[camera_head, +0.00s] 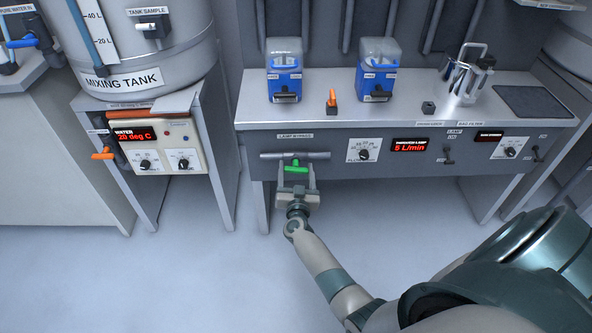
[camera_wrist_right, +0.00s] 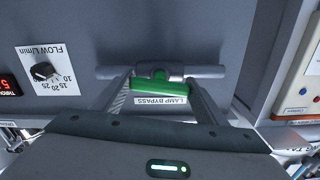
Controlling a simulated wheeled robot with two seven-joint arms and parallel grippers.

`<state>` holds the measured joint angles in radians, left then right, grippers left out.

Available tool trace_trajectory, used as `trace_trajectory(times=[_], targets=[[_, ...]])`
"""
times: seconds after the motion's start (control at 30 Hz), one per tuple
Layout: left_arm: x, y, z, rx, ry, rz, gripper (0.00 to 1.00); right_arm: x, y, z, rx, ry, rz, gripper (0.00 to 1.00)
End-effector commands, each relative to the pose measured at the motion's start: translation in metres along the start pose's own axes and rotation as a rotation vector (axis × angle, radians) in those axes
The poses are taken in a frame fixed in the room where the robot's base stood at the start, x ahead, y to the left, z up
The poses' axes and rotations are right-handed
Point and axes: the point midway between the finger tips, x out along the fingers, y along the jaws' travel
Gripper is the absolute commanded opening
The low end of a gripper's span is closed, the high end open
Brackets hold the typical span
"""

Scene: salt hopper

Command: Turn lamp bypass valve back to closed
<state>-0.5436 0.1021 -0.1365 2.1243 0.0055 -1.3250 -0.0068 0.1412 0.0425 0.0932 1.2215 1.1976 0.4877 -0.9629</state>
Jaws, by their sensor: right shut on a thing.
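The lamp bypass valve has a green handle (camera_head: 296,168) below a grey horizontal pipe (camera_head: 283,155) on the front of the bench, under the "LAMP BYPASS" label (camera_head: 296,136). The handle lies roughly along the pipe, slightly tilted in the head view. My right gripper (camera_head: 296,176) reaches up to it from below and is shut on the green handle. In the right wrist view the handle (camera_wrist_right: 150,88) sits between the two fingers of the right gripper (camera_wrist_right: 160,98), with the pipe (camera_wrist_right: 205,71) just beyond. My left gripper is not in view.
A flow knob (camera_head: 364,154) and a red display (camera_head: 410,145) are to the right on the panel. Blue-based containers (camera_head: 284,80) and an orange handle (camera_head: 331,98) stand on the bench above. A mixing tank (camera_head: 150,60) and its control box (camera_head: 165,147) are at left. The floor below is clear.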

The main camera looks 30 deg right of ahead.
Motion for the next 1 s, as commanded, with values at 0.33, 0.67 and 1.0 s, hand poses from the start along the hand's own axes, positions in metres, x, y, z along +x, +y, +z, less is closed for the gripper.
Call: trace_trajectory(times=[0.33, 0.67, 1.0], targets=[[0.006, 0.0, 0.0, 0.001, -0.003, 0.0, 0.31, -0.001, -0.001, 0.001, 0.293, -0.002, 0.0, 0.44], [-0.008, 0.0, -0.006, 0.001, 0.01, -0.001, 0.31, -0.001, 0.0, 0.002, 0.607, -0.001, 0.002, 0.44], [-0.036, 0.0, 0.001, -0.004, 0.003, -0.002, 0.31, -0.001, 0.001, 0.003, 0.929, -0.001, 0.002, 0.44]])
